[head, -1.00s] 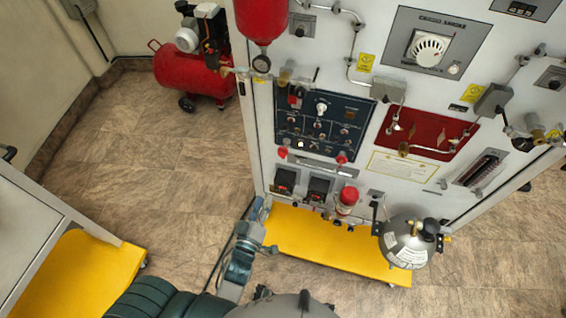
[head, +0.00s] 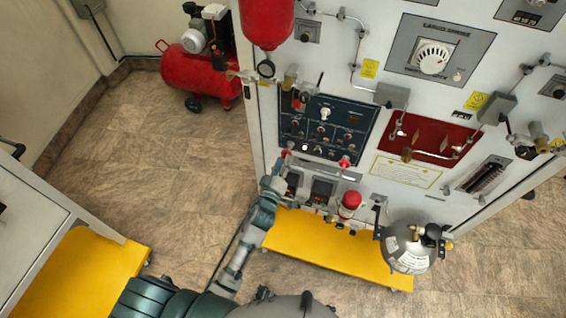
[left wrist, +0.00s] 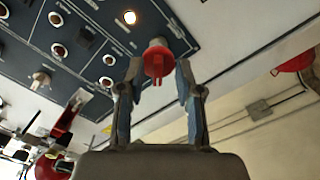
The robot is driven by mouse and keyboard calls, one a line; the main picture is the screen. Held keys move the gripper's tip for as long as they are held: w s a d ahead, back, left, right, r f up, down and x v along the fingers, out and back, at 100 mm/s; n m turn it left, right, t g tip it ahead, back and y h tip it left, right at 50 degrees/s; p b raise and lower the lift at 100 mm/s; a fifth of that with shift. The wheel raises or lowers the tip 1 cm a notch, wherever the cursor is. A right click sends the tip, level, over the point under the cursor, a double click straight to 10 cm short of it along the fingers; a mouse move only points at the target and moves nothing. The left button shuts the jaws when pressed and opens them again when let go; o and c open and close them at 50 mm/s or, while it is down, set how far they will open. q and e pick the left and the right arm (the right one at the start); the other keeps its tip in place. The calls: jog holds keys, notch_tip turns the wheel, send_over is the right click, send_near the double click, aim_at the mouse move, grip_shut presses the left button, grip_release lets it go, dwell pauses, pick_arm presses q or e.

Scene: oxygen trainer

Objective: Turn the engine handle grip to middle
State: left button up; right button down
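A red knob with a raised grip (left wrist: 158,62), which I take for the engine handle, sits at a corner of the dark blue control panel (left wrist: 75,40). In the head view this red knob (head: 287,152) is at the panel's lower left, partly hidden by my left gripper (head: 280,168). In the left wrist view my left gripper (left wrist: 160,72) has its fingers apart, one on each side of the red knob. I see no clear contact with it. The raised grip points toward the palm in that view. My right gripper is not in view.
A second red knob (head: 344,162) is at the panel's lower right. A lit lamp (left wrist: 130,17) is close to the handle. A yellow base (head: 325,245) and a grey gas cylinder (head: 408,248) stand below.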

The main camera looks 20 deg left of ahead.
pick_arm(q)
jog(key=shift+d, duration=0.15)
grip_shut()
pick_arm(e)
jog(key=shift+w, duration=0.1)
pick_arm(q)
jog(key=shift+r, duration=0.1)
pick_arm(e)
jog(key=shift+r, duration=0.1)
